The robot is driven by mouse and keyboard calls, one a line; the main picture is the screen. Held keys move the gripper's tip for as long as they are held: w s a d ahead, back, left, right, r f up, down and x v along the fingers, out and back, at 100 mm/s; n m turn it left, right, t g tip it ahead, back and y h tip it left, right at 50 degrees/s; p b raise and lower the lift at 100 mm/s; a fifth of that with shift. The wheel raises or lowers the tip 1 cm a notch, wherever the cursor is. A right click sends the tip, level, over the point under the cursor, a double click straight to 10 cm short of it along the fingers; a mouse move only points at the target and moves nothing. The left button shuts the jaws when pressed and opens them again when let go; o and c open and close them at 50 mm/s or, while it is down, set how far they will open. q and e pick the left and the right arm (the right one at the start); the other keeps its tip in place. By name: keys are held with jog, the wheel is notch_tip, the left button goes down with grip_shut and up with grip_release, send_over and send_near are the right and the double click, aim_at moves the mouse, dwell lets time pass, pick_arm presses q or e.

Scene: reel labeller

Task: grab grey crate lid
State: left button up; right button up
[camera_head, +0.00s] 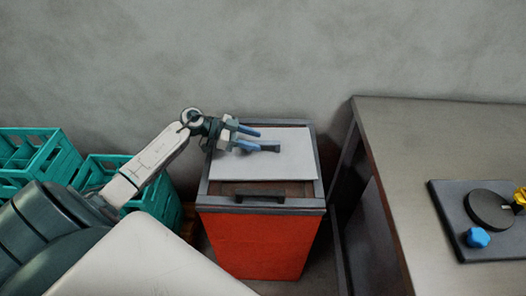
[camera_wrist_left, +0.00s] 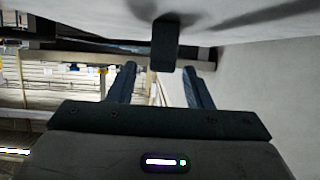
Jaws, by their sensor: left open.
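The grey crate lid (camera_head: 265,172) is a pale flat panel lying on top of a red crate (camera_head: 260,240) with a dark rim. A short dark handle (camera_head: 270,150) stands on the lid. My left gripper (camera_head: 260,140) is open over the lid, its blue fingers at the handle and partly hiding it. In the left wrist view the pale lid (camera_wrist_left: 70,22) fills the top edge, and the dark handle (camera_wrist_left: 164,46) shows between the two open fingers (camera_wrist_left: 160,75). I cannot tell whether the fingers touch it. My right gripper is not in view.
Teal crates (camera_head: 105,172) stand left of the red crate. A grey metal table (camera_head: 400,150) stands close on its right, bearing a dark plate (camera_head: 480,245) with a round black part, a blue knob and a yellow part. A grey wall (camera_head: 260,55) is behind.

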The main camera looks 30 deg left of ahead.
pick_arm(q)
jog(key=shift+w+d+f, duration=0.3)
jog(key=shift+w+d, duration=0.1)
jog(key=shift+d, duration=0.15)
jog(key=shift+c, duration=0.3)
grip_shut()
